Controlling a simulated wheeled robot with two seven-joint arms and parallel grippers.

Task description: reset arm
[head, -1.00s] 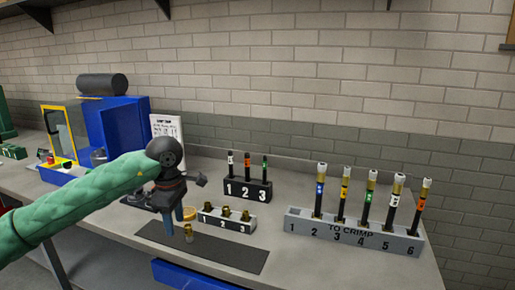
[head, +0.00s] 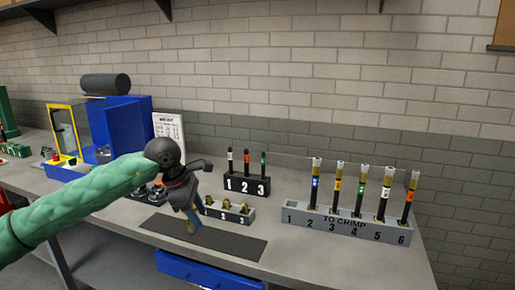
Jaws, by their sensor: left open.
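My left arm comes in from the left in its green sleeve, and my left gripper (head: 191,226) hangs over the dark mat (head: 235,243) at the front of the bench. Its blue-grey fingers point down, tilted, and are open. I cannot tell whether a brass fitting stands behind or between the fingers. The small grey block with several brass fittings (head: 228,213) is just right of the gripper, and the gripper hides its left end. My right gripper is not in view.
A black rack (head: 247,186) holds three hose ends behind the fitting block. A long grey "TO CRIMP" rack (head: 345,225) with several hoses stands at the right. A blue machine (head: 122,125) and a white sheet (head: 169,131) are at the back left. Bench between racks is clear.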

